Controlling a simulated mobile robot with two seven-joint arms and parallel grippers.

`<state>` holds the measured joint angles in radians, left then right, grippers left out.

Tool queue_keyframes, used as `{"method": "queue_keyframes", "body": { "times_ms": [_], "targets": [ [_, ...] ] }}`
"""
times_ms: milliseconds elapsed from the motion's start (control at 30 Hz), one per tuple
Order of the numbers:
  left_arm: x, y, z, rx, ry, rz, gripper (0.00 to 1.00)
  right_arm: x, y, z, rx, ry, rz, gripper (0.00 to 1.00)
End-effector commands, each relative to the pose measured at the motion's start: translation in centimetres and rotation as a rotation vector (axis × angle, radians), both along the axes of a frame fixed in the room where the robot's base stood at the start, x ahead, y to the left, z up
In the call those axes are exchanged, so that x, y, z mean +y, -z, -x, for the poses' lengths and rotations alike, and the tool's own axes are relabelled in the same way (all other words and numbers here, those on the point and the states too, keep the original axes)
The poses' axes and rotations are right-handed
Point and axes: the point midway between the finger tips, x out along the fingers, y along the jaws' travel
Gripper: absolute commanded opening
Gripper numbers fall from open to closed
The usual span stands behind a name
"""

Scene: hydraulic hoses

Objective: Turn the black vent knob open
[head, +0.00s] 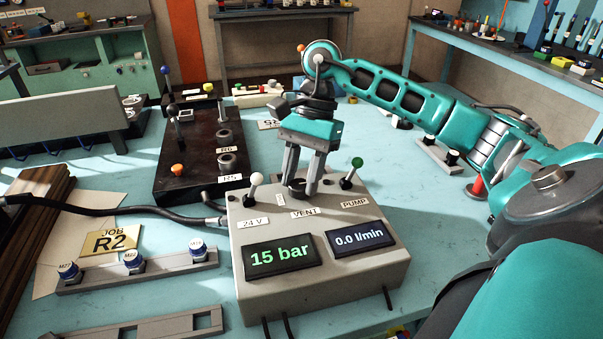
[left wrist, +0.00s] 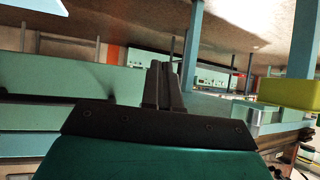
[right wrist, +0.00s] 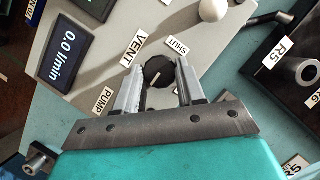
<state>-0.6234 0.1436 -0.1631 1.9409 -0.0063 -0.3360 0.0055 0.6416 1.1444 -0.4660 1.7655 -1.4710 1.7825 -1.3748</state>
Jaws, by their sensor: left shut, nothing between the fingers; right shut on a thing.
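The black vent knob (right wrist: 158,71) sits on the sloped top of the grey control box (head: 325,275), behind the VENT label (head: 304,213). My right gripper (head: 302,182) points down at the box and is shut on the knob, one finger on each side, as the right wrist view shows. A SHUT label (right wrist: 178,46) lies beside the knob. A pale mark shows on the knob; its exact direction is hard to tell. My left gripper (left wrist: 163,78) is shut and empty in the left wrist view, away from the box.
The white-tipped 24 V lever (head: 255,186) and green-tipped PUMP lever (head: 353,172) stand on either side of my right gripper. The displays read 15 bar (head: 279,256) and 0.0 l/min (head: 360,239). A dark manifold block (head: 185,160) with ports lies behind left, a black hose (head: 110,211) beside it.

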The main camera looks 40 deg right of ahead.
Motion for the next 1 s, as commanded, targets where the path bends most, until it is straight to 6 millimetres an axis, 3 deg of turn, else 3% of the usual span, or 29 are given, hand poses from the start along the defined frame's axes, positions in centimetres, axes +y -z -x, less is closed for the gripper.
{"method": "queue_keyframes", "body": {
  "times_ms": [267, 667, 1000],
  "targets": [
    [0.0, 0.0, 0.0, -0.001, 0.000, 0.000, 0.00, 0.0, 0.0, 0.0, 0.000, 0.000, 0.000, 0.09],
    [0.0, 1.1, 0.0, -0.001, 0.000, 0.000, 0.00, -0.1, 0.2, 0.1, -0.001, 0.089, 0.002, 0.09],
    [0.0, 3.8, 0.0, 0.000, -0.001, 0.001, 0.00, -0.1, 0.4, 0.4, -0.002, 0.364, 0.002, 0.09]
  ]
}}
